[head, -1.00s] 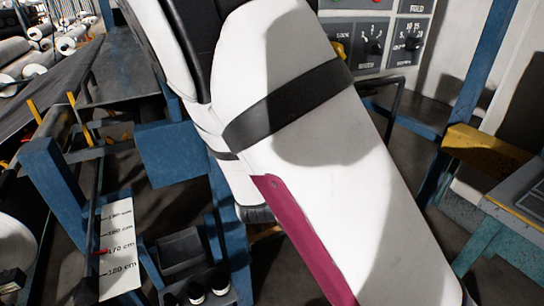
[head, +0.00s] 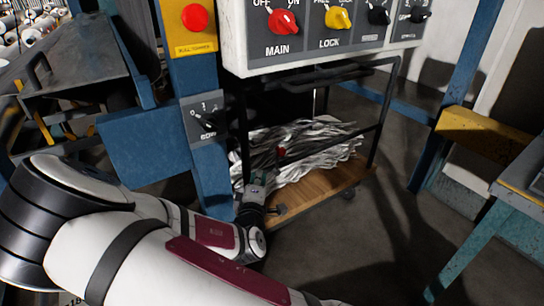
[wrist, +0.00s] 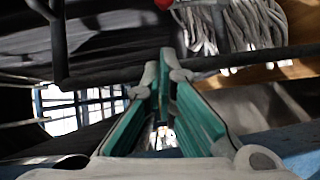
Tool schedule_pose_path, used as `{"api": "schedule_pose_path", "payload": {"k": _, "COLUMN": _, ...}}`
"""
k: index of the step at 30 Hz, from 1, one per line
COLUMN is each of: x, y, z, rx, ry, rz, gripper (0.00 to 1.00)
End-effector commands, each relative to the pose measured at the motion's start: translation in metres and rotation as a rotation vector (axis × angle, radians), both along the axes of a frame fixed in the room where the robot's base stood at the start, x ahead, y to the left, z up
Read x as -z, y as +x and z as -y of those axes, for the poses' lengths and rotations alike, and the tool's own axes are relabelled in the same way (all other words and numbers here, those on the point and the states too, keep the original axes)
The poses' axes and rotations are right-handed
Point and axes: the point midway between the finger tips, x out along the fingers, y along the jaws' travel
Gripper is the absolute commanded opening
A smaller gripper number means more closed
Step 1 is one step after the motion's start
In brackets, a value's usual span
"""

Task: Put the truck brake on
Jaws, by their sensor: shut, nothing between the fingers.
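The truck is a cart with a black tube frame and a wooden deck (head: 318,196), in the middle of the head view below the control panel. It carries a heap of grey-white strips (head: 300,150). A small red part (head: 281,152) shows at the strips; I cannot tell if it is the brake. My gripper (head: 258,180) is at the truck's left front corner, shut and empty. In the wrist view its teal fingers (wrist: 158,70) are together, with a dark bar beyond them.
A control panel (head: 330,45) with MAIN and LOCK knobs hangs above the truck. A blue post (head: 205,165) with a small dial box (head: 205,120) stands left of it. A blue-legged table (head: 520,195) is at the right. The floor front right is clear.

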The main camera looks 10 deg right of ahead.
Motion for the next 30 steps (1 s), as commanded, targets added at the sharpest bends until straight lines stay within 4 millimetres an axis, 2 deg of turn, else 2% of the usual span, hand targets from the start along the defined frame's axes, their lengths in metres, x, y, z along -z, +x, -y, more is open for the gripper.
{"api": "schedule_pose_path", "payload": {"k": 6, "x": 0.000, "y": 0.002, "z": 0.001, "rx": 0.002, "ry": 0.002, "rz": -0.001, "gripper": 0.00}}
{"api": "schedule_pose_path", "payload": {"k": 10, "x": 0.002, "y": 0.011, "z": 0.004, "rx": 0.002, "ry": 0.002, "rz": -0.002, "gripper": 0.00}}
{"api": "schedule_pose_path", "payload": {"k": 25, "x": 0.011, "y": 0.099, "z": 0.033, "rx": 0.002, "ry": 0.002, "rz": 0.000, "gripper": 0.00}}
{"api": "schedule_pose_path", "payload": {"k": 30, "x": 0.015, "y": 0.107, "z": 0.056, "rx": 0.005, "ry": 0.002, "rz": -0.002, "gripper": 0.00}}
